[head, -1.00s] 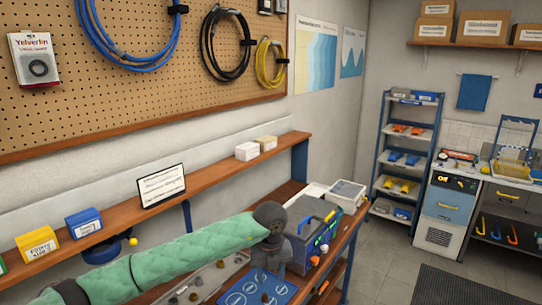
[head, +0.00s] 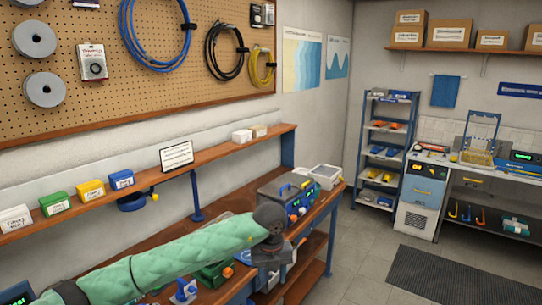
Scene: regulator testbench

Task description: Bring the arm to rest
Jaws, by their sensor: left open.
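My left arm, in a green quilted sleeve, reaches across the lower part of the head view from the left. Its dark gripper (head: 266,278) points down at the front edge of the wooden bench (head: 317,210), with nothing seen in it. The fingertips are small and dark, near the bench edge. My right gripper is out of view.
A green device (head: 216,273) and a blue part (head: 184,291) lie on the bench near my forearm. A light-topped box (head: 325,175) stands at the bench's far end. A shelf (head: 225,152) runs along the wall.

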